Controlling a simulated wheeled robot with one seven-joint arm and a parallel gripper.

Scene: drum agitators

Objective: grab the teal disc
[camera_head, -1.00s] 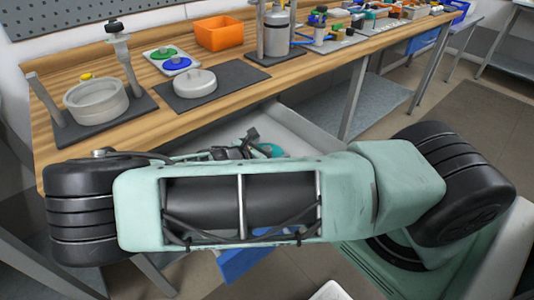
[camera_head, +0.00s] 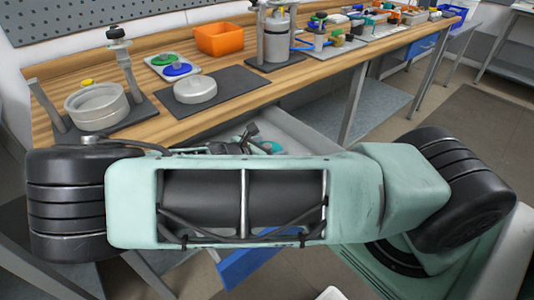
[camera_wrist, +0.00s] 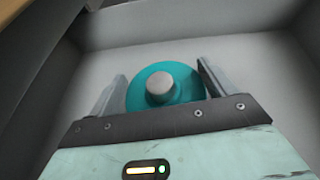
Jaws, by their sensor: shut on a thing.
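The teal disc (camera_wrist: 177,79) with a pale grey round knob (camera_wrist: 160,87) in its middle shows in the wrist view. It is inside an open grey drawer (camera_wrist: 230,40). My gripper (camera_wrist: 162,72) has one finger on each side of the disc and is shut on it. I cannot tell whether the disc touches the drawer floor. In the head view the drawer (camera_head: 300,133) is pulled out under the bench, and my arm hides most of its inside. Only small teal patches show there, beside my gripper.
The wooden bench (camera_head: 225,110) stands over the drawer. On it are a grey bowl (camera_head: 97,105), a white lidded disc (camera_head: 195,90) on a dark mat, a tray with green and blue discs (camera_head: 172,66), an orange bin (camera_head: 219,40) and a metal canister (camera_head: 277,40). Drawer walls surround my gripper.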

